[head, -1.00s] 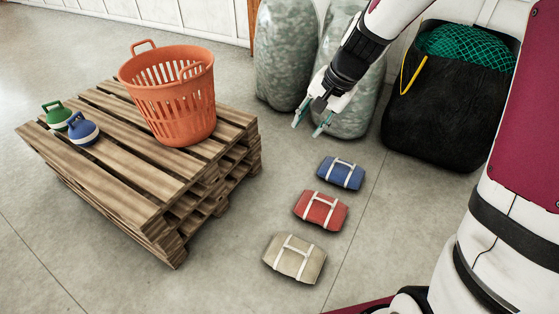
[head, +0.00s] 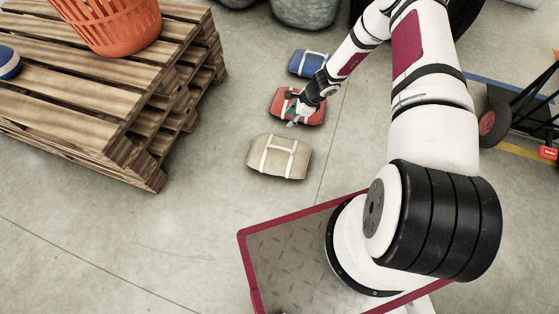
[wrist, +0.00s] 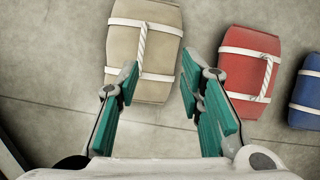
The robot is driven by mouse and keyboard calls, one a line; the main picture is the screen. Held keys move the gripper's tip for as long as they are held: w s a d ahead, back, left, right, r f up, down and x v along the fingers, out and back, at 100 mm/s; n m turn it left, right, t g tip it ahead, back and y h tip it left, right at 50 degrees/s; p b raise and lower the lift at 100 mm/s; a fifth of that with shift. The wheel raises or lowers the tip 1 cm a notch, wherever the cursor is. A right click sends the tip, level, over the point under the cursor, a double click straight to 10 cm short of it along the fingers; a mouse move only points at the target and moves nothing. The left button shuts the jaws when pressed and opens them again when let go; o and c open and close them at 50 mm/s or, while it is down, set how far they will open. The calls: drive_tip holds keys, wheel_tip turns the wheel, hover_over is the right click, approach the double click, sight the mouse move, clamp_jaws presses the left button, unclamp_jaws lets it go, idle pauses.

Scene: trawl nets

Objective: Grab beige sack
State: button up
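The beige sack (head: 279,157) lies on the concrete floor with white straps and a rope handle. In the wrist view the beige sack (wrist: 143,45) is ahead of my gripper (wrist: 158,82), its near end between the fingertips in the picture. My gripper is open and empty, with its teal finger pads wide apart. In the head view my gripper (head: 293,113) appears over the red sack, just beyond the beige one. I see no contact with the beige sack.
The red sack (head: 300,106) and the blue sack (head: 308,63) lie in a row beyond the beige one. A wooden pallet (head: 120,90) with an orange basket (head: 110,22) stands at left. A black-framed cart (head: 520,115) is at right.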

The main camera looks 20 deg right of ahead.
wheel_tip(320, 180, down, 7)
drive_tip(key=s+m+b, duration=0.1)
drive_tip(key=s+m, duration=0.1)
drive_tip(key=s, duration=0.1)
drive_tip(key=b, duration=0.3)
approach(279, 154)
drive_tip(key=shift+w+a+f+b, duration=0.35)
drive_tip(key=shift+w+f+b, duration=0.25)
drive_tip(key=shift+f, duration=0.15)
drive_tip(key=shift+w+a+f+b, duration=0.45)
drive_tip(key=shift+f+b, duration=0.1)
drive_tip(key=shift+f, duration=0.2)
drive_tip(key=shift+w+a+f+b, duration=0.3)
drive_tip(key=shift+w+f+b, duration=0.3)
drive_tip(key=shift+f, duration=0.15)
clamp_jaws()
drive_tip(key=shift+r, duration=0.15)
